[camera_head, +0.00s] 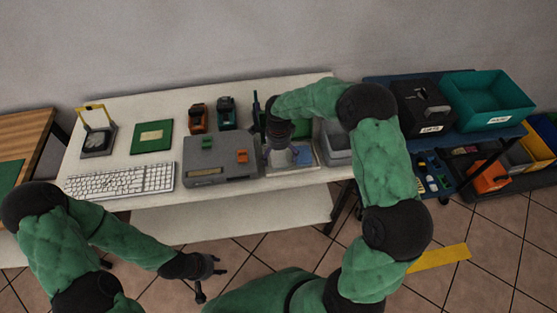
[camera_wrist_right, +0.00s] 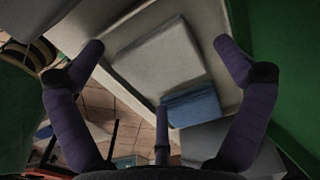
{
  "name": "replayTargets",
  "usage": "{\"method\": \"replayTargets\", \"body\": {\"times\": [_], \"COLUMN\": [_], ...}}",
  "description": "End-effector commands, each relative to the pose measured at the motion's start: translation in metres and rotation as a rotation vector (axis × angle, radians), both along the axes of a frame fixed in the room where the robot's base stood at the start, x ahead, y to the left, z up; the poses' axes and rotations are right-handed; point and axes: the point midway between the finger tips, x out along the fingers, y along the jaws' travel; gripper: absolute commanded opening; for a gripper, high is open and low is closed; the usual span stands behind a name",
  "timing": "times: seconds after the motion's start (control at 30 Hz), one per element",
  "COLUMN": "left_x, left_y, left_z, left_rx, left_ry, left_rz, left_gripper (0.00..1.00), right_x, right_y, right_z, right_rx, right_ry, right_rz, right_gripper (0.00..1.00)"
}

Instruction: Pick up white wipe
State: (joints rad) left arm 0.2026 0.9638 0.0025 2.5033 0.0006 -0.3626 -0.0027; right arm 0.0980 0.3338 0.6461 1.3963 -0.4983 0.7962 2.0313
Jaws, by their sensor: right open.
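The white wipe (camera_wrist_right: 158,60) shows in the right wrist view as a pale, flat, square pad lying in a shallow white tray (camera_wrist_right: 125,32). A blue wipe (camera_wrist_right: 192,107) lies beside it. In the head view the blue wipe (camera_head: 304,156) shows in the tray, while my right gripper (camera_head: 284,162) largely hides the white one. My right gripper (camera_wrist_right: 160,75) is open and empty above the tray, its fingers spread on either side of the white wipe. My left gripper (camera_head: 208,279) is open and empty in front of the table, away from the wipes.
A grey device (camera_head: 220,160) stands left of the tray, and a grey bin (camera_head: 338,145) stands to its right. A keyboard (camera_head: 120,182), green board (camera_head: 152,136) and two small machines (camera_head: 198,118) occupy the table (camera_head: 170,100). A teal bin (camera_head: 488,98) stands farther right.

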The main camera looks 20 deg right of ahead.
Motion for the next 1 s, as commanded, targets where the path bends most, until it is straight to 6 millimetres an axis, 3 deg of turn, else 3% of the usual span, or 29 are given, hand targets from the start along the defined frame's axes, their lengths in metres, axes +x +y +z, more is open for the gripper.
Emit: {"method": "replayTargets", "body": {"times": [0.23,0.27,0.43,1.0], "left_x": [0.0001,0.0001,0.0001,0.0], "left_y": [0.0,0.0001,0.0,0.0], "left_z": [-0.0005,-0.0004,-0.0005,0.0016], "left_rx": [0.0,0.0,0.0,0.0], "left_ry": [0.0,0.0,0.0,0.0], "left_rz": [0.0,0.0,0.0,0.0], "left_gripper": [0.4,0.4,0.4,0.4], "right_x": [0.0007,0.0007,0.0005,0.0004], "right_y": [0.0,0.0,0.0,0.0002], "right_z": [-0.0031,-0.003,-0.003,0.0048], "right_rx": [0.0,0.0,0.001,0.001], "right_ry": [-0.002,-0.002,-0.002,-0.001], "right_rz": [0.0,0.0,-0.001,0.0], "right_gripper": [1.0,0.94,0.46,0.44]}}
